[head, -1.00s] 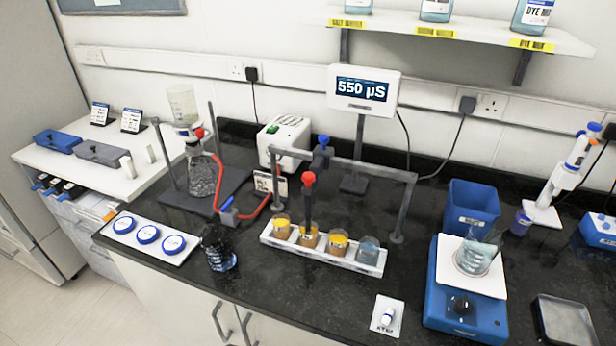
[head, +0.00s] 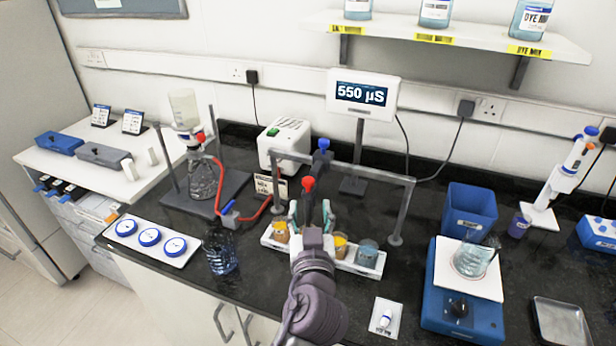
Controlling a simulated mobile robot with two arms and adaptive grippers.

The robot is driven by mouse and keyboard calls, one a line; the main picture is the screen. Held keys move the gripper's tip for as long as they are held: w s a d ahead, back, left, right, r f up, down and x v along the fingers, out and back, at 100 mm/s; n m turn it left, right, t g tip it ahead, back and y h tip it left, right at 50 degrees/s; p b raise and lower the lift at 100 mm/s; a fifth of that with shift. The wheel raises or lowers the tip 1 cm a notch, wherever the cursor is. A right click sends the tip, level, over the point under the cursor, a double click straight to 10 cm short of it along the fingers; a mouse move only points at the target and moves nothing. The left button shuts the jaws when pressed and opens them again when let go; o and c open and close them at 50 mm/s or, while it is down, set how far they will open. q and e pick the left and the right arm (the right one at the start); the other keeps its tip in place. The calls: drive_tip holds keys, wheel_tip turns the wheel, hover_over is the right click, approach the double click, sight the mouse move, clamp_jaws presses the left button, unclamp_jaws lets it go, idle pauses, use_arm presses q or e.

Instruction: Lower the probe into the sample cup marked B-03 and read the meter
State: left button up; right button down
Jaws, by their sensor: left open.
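The probe (head: 308,185), with a red knob on top, stands upright by the grey rail frame (head: 350,172). My left gripper (head: 312,212) is open, with its fingers on either side of the probe below the knob; I cannot tell whether they touch it. The white rack (head: 372,271) holds a row of sample cups: an orange-brown one (head: 281,232) at left, a yellow-topped one (head: 340,243) and a blue-grey one (head: 368,252) at right. My gripper hides the second cup and the probe's tip. No B-03 mark is readable. The meter (head: 362,94) reads 550 µS. My right gripper is not in view.
A red hose (head: 252,214) curves near the rack's left end. Some bare black bench lies in front of the rack.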

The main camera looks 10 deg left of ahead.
sight(309, 185)
use_arm(q)
drive_tip(key=w, duration=0.2)
drive_tip(key=w+a+p, duration=0.1)
drive_tip(key=w, duration=0.2)
drive_tip(key=w+p, duration=0.1)
drive_tip(key=w, duration=0.2)
drive_tip(key=shift+a+r, duration=0.1)
drive_tip(key=shift+a, duration=0.25)
drive_tip(key=shift+w+a+p, duration=0.15)
drive_tip(key=shift+w+p, duration=0.2)
drive_tip(key=shift+w, duration=0.35)
